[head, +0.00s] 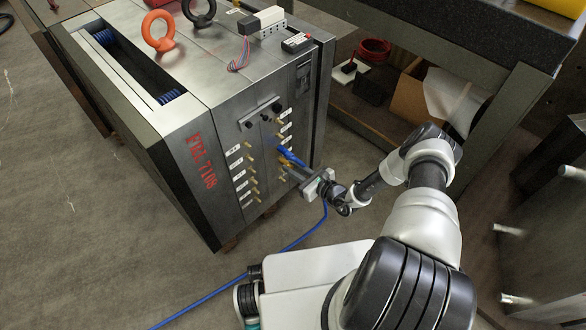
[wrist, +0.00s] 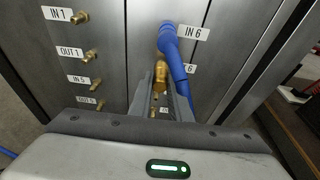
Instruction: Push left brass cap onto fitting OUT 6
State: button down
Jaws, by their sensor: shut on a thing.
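My gripper (wrist: 163,100) is shut on a brass cap (wrist: 160,72) in the wrist view, and the cap points toward the mould face. In the head view my gripper (head: 290,167) is at the right column of fittings on the mould (head: 178,130). A partly covered label ending in 6 (wrist: 189,69) sits just right of the cap, below the IN 6 label (wrist: 194,34). The fitting beside that partly covered label is hidden behind the cap and fingers. I cannot tell whether the cap touches it.
A blue hose (wrist: 178,65) is on the fitting at IN 6 and hangs close along the right of the cap and fingers. Brass fittings IN 1 (wrist: 79,18), OUT 1 (wrist: 90,54) and others stand out to the left. A workbench (head: 500,85) stands at the right.

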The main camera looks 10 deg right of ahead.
jog(key=shift+w+a, duration=0.25)
jog(key=shift+w, duration=0.05)
jog(key=c, duration=1.2)
grip_release()
jog(key=shift+o, duration=0.2)
jog(key=shift+s+d+r, duration=0.1)
jog(key=p+v, duration=0.3)
jog(key=v, duration=0.3)
jog(key=shift+s+d, duration=0.15)
jog(key=shift+s, duration=0.15)
jog(key=shift+r, duration=0.1)
